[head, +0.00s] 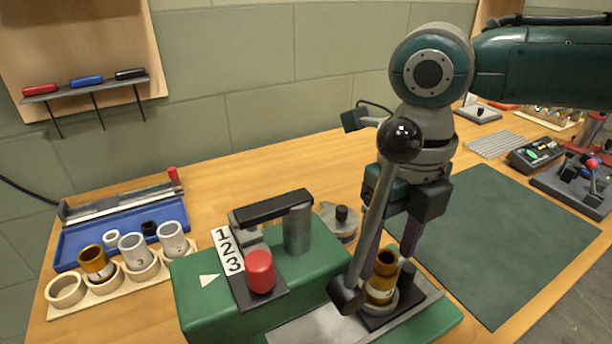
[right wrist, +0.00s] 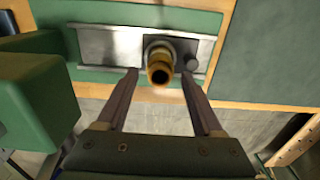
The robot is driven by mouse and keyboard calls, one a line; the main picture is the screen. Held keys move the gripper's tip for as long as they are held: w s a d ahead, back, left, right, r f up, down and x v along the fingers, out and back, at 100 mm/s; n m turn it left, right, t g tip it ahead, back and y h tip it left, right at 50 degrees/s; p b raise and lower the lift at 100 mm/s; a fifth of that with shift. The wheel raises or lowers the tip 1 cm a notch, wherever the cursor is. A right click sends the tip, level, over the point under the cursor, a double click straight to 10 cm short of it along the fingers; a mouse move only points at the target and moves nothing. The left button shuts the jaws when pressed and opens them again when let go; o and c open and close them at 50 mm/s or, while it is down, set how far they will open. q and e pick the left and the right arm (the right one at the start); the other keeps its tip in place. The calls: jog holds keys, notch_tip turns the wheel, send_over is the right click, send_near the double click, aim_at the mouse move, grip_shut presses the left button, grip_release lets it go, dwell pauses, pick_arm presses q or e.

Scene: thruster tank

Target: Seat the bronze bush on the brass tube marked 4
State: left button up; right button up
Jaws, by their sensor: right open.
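A brass-coloured tube (head: 380,290) with a pale label stands upright in the fixture of the green machine; I cannot read its number. A narrower bronze piece (head: 387,262), apparently the bush, is at its top; how far down it sits I cannot tell. In the right wrist view, the bronze ring (right wrist: 160,68) shows its dark bore, with the tube largely hidden behind it. My right gripper (head: 402,248) points down just behind and above the tube. Its open fingers (right wrist: 160,76) lie on either side of the ring, apart from it. My left gripper is not in view.
A lever with a black ball (head: 400,140) rises in front of my right gripper. The green machine (head: 215,290) carries a red knob (head: 260,272). A wooden rack (head: 110,287) at left holds tubes marked 1, 3 and 2 and has an empty place. The dark mat (head: 500,240) is clear.

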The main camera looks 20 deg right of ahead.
notch_tip(320, 180, up, 10)
dwell(0.4)
dwell(0.5)
